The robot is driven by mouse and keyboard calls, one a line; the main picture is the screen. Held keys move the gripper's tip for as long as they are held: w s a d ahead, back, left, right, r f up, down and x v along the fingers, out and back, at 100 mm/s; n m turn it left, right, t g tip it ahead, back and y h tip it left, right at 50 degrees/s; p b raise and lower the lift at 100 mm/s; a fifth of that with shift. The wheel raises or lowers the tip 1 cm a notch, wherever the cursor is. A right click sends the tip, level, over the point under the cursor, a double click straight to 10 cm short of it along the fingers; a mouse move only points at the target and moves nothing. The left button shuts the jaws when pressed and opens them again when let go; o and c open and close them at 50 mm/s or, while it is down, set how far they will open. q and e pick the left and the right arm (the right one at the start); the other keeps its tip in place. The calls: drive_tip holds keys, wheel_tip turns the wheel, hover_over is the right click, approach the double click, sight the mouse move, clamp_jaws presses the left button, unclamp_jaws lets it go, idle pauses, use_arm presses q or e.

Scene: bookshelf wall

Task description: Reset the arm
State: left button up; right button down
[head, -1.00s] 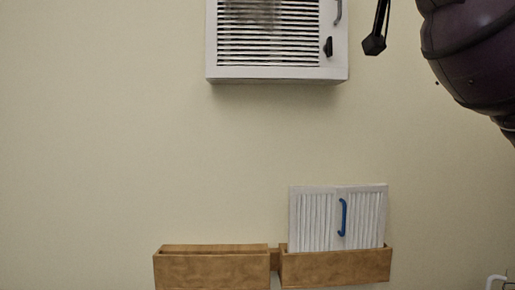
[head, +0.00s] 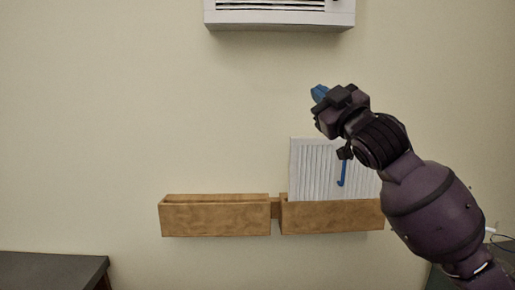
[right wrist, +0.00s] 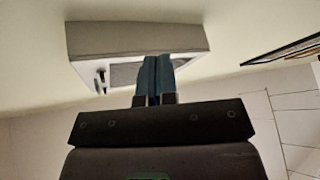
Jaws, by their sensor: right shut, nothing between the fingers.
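My right gripper (head: 319,93) is in front of the wall in the head view, with blue fingertips pointing up and to the left. Its blue fingers are together and empty in the right wrist view (right wrist: 156,76). It is below the white slatted wall cabinet (head: 280,14) and above the right wooden box. The cabinet also shows ahead of the fingers in the right wrist view (right wrist: 130,38); I cannot see them touching it. My left gripper is not in view.
Two wooden wall boxes, left (head: 215,218) and right (head: 325,218), hang low on the wall. A dark table (head: 50,270) is at lower left. The wall at left is clear.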

drive_tip(key=s+d+f+m+g+h, duration=0.1)
drive_tip(key=s+d+f+m+h, duration=0.15)
drive_tip(key=f, duration=0.95)
drive_tip(key=s+d+f+m+h, duration=0.1)
drive_tip(key=s+d+f, duration=0.15)
drive_tip(key=f, duration=1.05)
drive_tip(key=s+d+f+m+g+h, duration=0.1)
drive_tip(key=d+f+m+h, duration=0.15)
drive_tip(key=f, duration=0.95)
drive_tip(key=s+d+f+m+g+h, duration=0.2)
drive_tip(key=s+d+f+g, duration=0.1)
drive_tip(key=s+f, duration=1)
drive_tip(key=s+d+f+m+g+h, duration=0.2)
drive_tip(key=s+d+f+m+g, duration=0.1)
drive_tip(key=s+f, duration=1.1)
drive_tip(key=shift+s+d+f+g, duration=0.25)
drive_tip(key=shift+d+f+g, duration=0.15)
drive_tip(key=shift+d+f, duration=0.15)
